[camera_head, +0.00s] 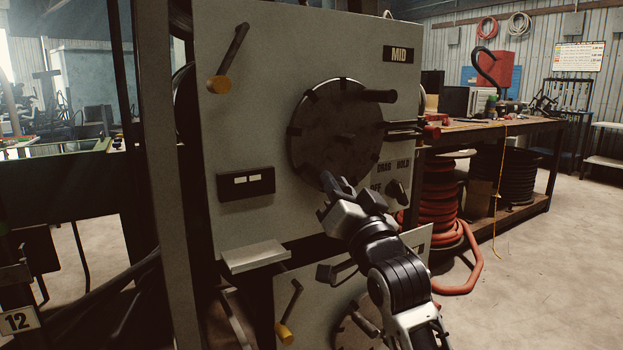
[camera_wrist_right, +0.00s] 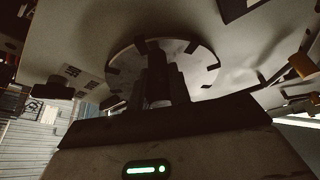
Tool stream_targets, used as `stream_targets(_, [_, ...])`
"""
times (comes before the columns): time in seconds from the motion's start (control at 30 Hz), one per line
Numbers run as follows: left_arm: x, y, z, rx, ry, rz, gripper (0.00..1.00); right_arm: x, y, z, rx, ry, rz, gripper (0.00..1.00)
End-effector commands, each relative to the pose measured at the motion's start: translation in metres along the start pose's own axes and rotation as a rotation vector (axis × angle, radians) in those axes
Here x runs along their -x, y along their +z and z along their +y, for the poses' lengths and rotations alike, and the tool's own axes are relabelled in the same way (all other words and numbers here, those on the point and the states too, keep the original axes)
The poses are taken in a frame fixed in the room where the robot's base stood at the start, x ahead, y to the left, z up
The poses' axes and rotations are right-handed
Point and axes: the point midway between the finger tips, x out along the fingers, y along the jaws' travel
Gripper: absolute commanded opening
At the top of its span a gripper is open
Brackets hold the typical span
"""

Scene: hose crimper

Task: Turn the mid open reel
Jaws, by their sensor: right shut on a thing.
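The mid reel (camera_head: 338,120) is a dark round disc with notches around its rim, set in a grey panel under a "MID" label (camera_head: 399,54). In the right wrist view the fingers (camera_wrist_right: 160,83) point at the disc (camera_wrist_right: 205,72). My left gripper is not in view.
A "DRAG HOLD OFF" plate with a knob (camera_head: 397,192) is right of my gripper. A lever with a yellow knob (camera_head: 217,84) is at upper left, and a small shelf (camera_head: 255,256) juts out below. Another reel (camera_head: 357,328) sits lower. A workbench (camera_head: 490,128) stands behind right.

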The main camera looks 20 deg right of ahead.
Motion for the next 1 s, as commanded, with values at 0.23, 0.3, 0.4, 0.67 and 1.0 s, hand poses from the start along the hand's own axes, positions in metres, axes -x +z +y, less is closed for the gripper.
stream_targets(0.23, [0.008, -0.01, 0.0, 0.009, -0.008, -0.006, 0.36, 0.003, -0.008, -0.01, -0.009, 0.007, 0.009, 0.0])
stream_targets(0.3, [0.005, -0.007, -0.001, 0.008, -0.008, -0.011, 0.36, 0.003, -0.008, -0.01, -0.007, 0.006, 0.01, 0.0])
stream_targets(0.4, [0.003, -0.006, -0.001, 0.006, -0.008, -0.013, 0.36, 0.003, -0.007, -0.01, -0.006, 0.005, 0.011, 0.0])
stream_targets(0.67, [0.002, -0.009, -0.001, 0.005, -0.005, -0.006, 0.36, 0.002, -0.006, -0.01, -0.007, 0.006, 0.009, 0.41])
stream_targets(1.0, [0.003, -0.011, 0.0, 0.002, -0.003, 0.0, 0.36, 0.014, -0.004, -0.009, -0.009, 0.009, 0.004, 0.41])
